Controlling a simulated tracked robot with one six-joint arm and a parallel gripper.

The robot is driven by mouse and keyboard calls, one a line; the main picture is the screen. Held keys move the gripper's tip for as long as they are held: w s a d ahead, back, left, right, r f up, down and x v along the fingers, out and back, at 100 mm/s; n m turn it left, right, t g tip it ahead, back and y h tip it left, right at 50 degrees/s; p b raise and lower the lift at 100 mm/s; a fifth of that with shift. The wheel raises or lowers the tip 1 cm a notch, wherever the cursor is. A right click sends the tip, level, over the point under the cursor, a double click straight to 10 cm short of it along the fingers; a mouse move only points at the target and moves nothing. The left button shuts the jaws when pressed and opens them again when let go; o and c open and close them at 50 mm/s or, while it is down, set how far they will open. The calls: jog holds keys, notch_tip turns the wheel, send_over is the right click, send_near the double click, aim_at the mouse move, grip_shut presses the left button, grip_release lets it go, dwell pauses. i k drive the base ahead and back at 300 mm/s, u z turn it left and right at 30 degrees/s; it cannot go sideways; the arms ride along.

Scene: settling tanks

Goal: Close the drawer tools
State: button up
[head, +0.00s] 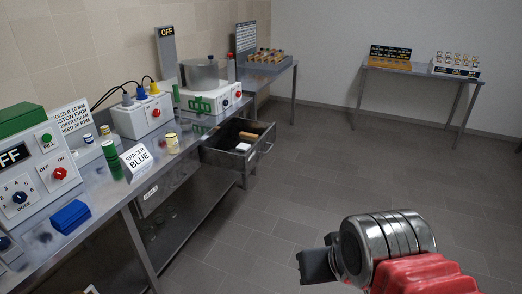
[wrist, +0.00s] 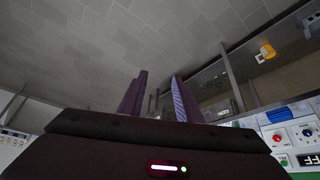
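A grey metal drawer (head: 208,155) stands pulled out from under the long workbench in the head view. Its front, with a bar handle (head: 269,147), faces right into the room. Inside lie an orange-brown item and a white item. I cannot read a label on either drawer. My gripper (head: 316,265) is low at the right over the floor, well apart from the open drawer. In the wrist view its two fingers (wrist: 158,92) stand apart with nothing between them.
The workbench (head: 190,143) carries control boxes, a pot (head: 200,74), a "SPACER BLUE" sign (head: 136,158) and a blue block (head: 70,216). Side tables stand at the back (head: 278,68) and far right (head: 420,76). The floor (head: 330,150) between is clear.

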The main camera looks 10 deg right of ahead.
aim_at(235, 141)
jog(key=u, duration=0.1)
jog(key=i, duration=1.6)
jog(key=u, duration=0.9)
jog(key=i, duration=0.65)
jog(key=u, duration=0.25)
